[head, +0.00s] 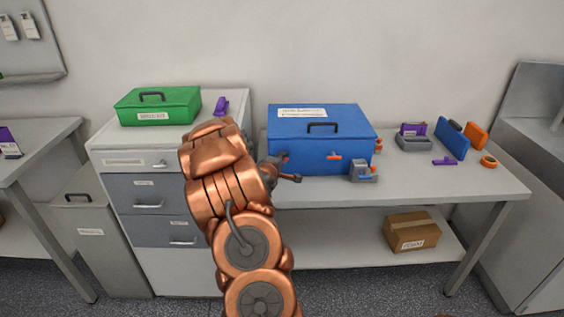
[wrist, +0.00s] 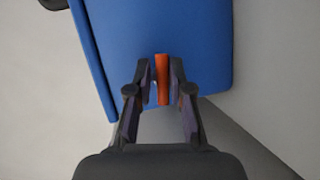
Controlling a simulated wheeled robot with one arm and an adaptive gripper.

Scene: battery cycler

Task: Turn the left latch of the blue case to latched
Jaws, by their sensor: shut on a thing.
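The blue case (head: 306,148) stands closed on the table, with a dark handle on its lid and a white label. Its right latch (head: 334,157) is orange and lies about level on the front face. My gripper (head: 290,168) is at the left part of that face. In the wrist view, my gripper (wrist: 162,72) is shut on an orange latch (wrist: 163,85), the left one by its place, with a dark finger on each side. In the head view my gripper hides this latch, so its angle on the case is hard to tell.
A small grey-blue holder (head: 362,173) stands before the case's right front corner. To the right are a grey bin (head: 413,144), a blue panel (head: 453,140) and an orange ring (head: 488,161). A green case (head: 158,107) sits on the drawer cabinet (head: 120,148) at left.

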